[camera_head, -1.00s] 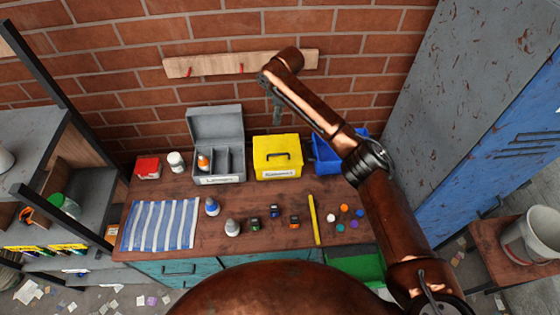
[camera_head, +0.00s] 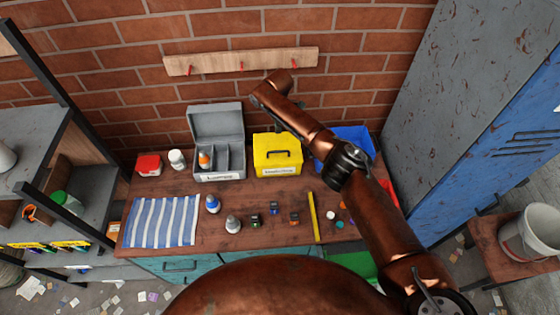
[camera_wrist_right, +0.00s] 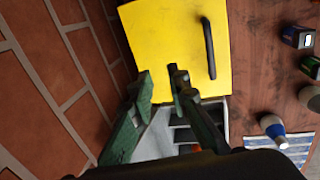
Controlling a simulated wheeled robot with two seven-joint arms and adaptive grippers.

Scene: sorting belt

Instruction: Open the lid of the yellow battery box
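The yellow battery box (camera_head: 278,153) stands at the back of the workbench with its lid shut. It has a dark handle (camera_head: 279,155) and a white label on its front. In the right wrist view the yellow box (camera_wrist_right: 170,45) fills the upper middle, with the black handle (camera_wrist_right: 209,48) toward its right side. My right gripper (camera_wrist_right: 160,85) is open and empty, its dark green fingers apart over the near edge of the box. In the head view my right arm reaches in above and behind the box, and its fingers are mostly hidden. My left gripper is not in view.
An open grey box (camera_head: 218,150) stands left of the yellow box, its lid raised. A blue bin (camera_head: 355,140) is on the right, partly behind my arm. A brick wall and wooden hook rail (camera_head: 215,63) are behind. Small bottles, batteries and a striped cloth (camera_head: 160,222) lie in front.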

